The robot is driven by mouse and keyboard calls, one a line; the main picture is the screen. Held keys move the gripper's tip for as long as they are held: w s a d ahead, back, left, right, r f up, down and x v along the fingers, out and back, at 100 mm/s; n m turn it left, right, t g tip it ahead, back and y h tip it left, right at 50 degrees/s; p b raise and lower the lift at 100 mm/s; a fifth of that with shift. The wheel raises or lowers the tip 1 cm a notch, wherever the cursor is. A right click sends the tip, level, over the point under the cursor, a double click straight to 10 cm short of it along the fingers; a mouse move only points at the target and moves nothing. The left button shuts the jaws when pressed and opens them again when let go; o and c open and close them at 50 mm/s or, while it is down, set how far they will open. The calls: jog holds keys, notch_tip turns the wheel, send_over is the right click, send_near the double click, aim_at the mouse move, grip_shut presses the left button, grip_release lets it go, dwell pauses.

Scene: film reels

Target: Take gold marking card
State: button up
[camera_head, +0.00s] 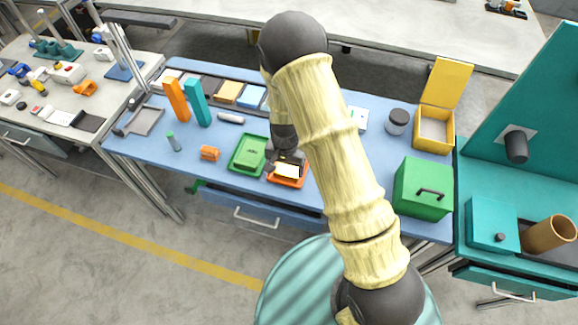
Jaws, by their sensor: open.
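A pale gold card (286,171) lies in a small orange tray (290,183) near the front edge of the blue table. My gripper (284,168) is directly over this tray, low and pointing down, with its jaws open. My wrist covers the back part of the tray, and I cannot tell whether the fingers touch the card. Another card of orange-gold colour (229,92) lies in a dark rack at the back, beside a light blue one (251,96).
A green tray (249,154) sits just left of the orange tray. An orange block (210,153) and upright orange (177,100) and teal (198,103) pieces stand further left. A green box (422,187) and open yellow box (434,127) are to the right.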

jog(key=shift+f, duration=1.3)
jog(key=c, duration=0.7)
jog(key=shift+r, duration=0.1)
notch_tip(320, 180, up, 10)
jog(key=shift+f+b, duration=0.1)
jog(key=shift+b, duration=0.5)
